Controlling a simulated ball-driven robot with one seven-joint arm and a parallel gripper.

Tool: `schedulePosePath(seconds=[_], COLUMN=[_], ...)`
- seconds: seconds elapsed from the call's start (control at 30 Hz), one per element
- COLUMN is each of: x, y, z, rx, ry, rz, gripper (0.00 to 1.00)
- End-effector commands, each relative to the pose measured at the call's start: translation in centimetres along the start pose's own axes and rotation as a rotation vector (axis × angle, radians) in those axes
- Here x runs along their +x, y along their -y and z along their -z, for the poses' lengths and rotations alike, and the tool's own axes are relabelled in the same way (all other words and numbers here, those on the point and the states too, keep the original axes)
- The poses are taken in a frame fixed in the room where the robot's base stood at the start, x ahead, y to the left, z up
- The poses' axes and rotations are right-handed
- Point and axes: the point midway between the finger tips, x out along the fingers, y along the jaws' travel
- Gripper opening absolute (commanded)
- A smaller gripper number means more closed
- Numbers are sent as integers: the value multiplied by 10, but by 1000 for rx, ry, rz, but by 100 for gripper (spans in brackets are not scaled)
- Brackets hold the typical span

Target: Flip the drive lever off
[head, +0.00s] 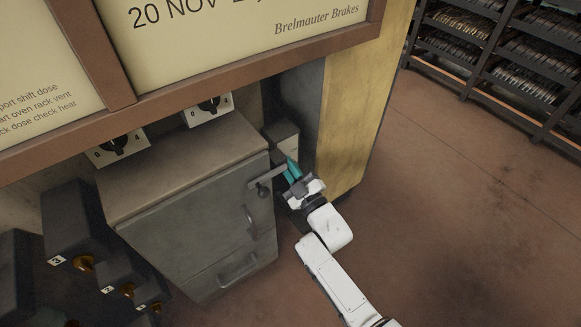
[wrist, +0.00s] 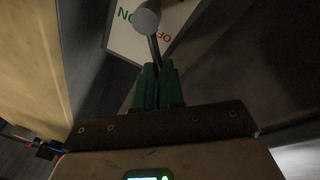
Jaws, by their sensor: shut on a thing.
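The drive lever (wrist: 147,20) shows in the wrist view as a thin rod with a round grey knob at its end. Behind it is a white label plate (wrist: 183,14) with green ON and red OFF lettering, partly covered by the lever. My gripper (wrist: 157,72) has its green fingers shut on the lever's rod, with the knob beyond the fingertips. In the head view, my gripper (head: 291,168) reaches a grey box (head: 283,138) beside the oven cabinet. There the fingers hide part of the lever, and its exact setting is hard to tell.
The grey cabinet (head: 190,235) with door handles stands left of my gripper, below two dial plates (head: 209,109). A yellow panel (head: 350,100) stands behind at right. Dark numbered boxes (head: 75,225) are at the left. The brown floor (head: 460,220) at right is open.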

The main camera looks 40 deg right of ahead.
Motion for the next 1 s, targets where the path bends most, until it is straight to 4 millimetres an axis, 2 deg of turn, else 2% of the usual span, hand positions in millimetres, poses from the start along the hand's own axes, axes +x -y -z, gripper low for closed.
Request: schedulePosePath(seconds=[0.6, 0.63, 0.8, 0.9, 1.0], x=[0, 0, 0, 0, 0], y=[3, 3, 3, 3, 3], z=[0, 0, 0, 0, 0], rx=[-44, -44, -43, -42, -42], ry=[-6, -6, -7, -7, -7], rz=[10, 10, 9, 9, 8], gripper=[0, 11, 27, 35, 35])
